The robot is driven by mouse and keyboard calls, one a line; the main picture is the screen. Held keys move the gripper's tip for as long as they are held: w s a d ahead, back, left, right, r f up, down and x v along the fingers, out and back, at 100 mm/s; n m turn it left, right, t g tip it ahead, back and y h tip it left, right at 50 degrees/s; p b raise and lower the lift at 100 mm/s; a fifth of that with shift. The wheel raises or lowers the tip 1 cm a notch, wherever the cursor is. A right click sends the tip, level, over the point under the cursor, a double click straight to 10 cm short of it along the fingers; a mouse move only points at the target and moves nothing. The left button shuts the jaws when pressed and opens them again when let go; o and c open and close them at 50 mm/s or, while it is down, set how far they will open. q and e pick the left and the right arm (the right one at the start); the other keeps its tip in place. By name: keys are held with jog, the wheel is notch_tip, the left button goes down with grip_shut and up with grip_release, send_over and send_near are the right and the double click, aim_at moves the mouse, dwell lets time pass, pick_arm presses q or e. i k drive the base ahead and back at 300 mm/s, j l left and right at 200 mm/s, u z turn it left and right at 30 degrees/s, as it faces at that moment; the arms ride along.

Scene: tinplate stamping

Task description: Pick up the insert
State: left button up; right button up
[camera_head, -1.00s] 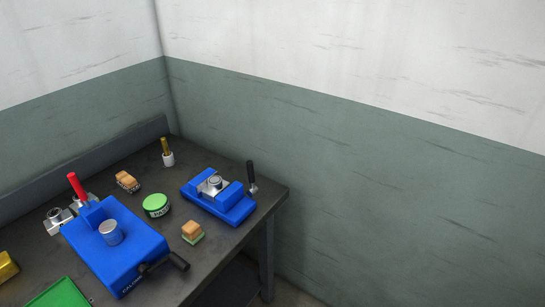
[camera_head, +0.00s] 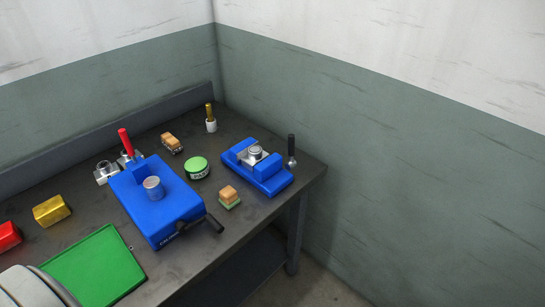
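I cannot tell for sure which thing is the insert. A large blue fixture (camera_head: 150,217) stands on the dark workbench, with a red upright handle (camera_head: 125,142) and a black side handle. A silver cylinder (camera_head: 153,188) stands on its top. Silver metal parts (camera_head: 104,173) lie at its back left. A smaller blue fixture (camera_head: 268,183) at the right holds a round metal piece (camera_head: 256,151) on a silver plate. Neither gripper shows.
A green tray (camera_head: 97,266), yellow block (camera_head: 51,210) and red block (camera_head: 8,236) are at the left. A green tin (camera_head: 197,167), wooden-topped brushes (camera_head: 172,143) (camera_head: 229,195) and a brass-topped white item (camera_head: 211,125) stand around the fixtures. Walls stand behind.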

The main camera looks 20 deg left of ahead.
aim_at(257, 154)
jog(key=i+l+u, duration=0.45)
jog(key=l, duration=0.2)
jog(key=i+l+u, duration=0.1)
jog(key=l+u, duration=0.15)
jog(key=l, duration=0.1)
